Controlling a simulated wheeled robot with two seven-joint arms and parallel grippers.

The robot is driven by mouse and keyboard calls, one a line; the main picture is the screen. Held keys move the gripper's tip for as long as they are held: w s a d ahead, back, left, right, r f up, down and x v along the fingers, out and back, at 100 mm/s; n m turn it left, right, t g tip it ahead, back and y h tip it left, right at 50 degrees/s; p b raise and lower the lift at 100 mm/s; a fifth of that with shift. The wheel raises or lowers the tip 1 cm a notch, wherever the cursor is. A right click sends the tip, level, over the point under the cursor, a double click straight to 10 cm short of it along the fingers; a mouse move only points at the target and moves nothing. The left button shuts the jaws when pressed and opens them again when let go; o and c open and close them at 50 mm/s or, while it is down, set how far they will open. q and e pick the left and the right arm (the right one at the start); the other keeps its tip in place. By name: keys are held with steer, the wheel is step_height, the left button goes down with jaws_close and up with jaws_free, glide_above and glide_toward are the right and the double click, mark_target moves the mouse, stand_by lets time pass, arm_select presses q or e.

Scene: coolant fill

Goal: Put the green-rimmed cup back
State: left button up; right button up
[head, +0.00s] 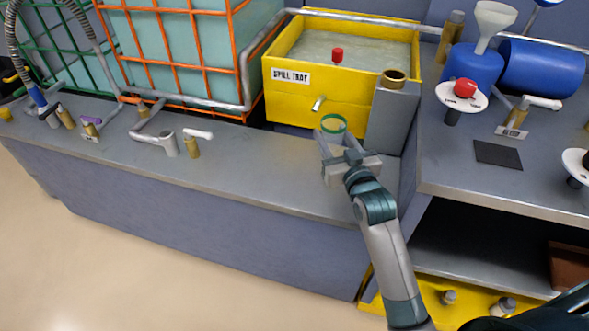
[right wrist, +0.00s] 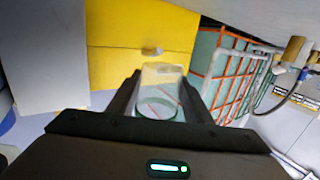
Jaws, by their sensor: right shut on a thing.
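The green-rimmed cup (head: 333,124) is clear, with a green ring around its top. It is in front of the yellow spill tray (head: 285,102), a little below the tray's small tap (head: 319,104). My right gripper (head: 340,148) is shut on the cup from the near side. In the right wrist view the cup (right wrist: 160,80) is between the two dark fingers (right wrist: 160,103). I cannot tell whether the cup touches the counter or whether it holds any liquid. My left gripper is not in view.
The grey counter (head: 260,155) is clear to the left, up to a tap with a white handle (head: 198,134). A dark square pad (head: 498,154) lies on the right-hand bench.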

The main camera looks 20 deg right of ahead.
steer(key=b, duration=0.1)
glide_above(293, 177)
step_height(293, 177, down, 6)
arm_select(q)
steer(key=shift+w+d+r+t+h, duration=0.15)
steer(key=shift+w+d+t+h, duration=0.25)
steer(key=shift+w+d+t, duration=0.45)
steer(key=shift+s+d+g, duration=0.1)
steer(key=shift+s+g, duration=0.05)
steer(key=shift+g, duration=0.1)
arm_select(e)
steer(key=shift+f, duration=0.3)
step_height(293, 177, down, 3)
steer(key=shift+b, duration=0.6)
steer(key=shift+f, duration=0.25)
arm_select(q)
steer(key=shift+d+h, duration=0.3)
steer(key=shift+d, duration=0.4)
arm_select(e)
steer(key=shift+d, duration=0.1)
steer(key=shift+f, duration=0.15)
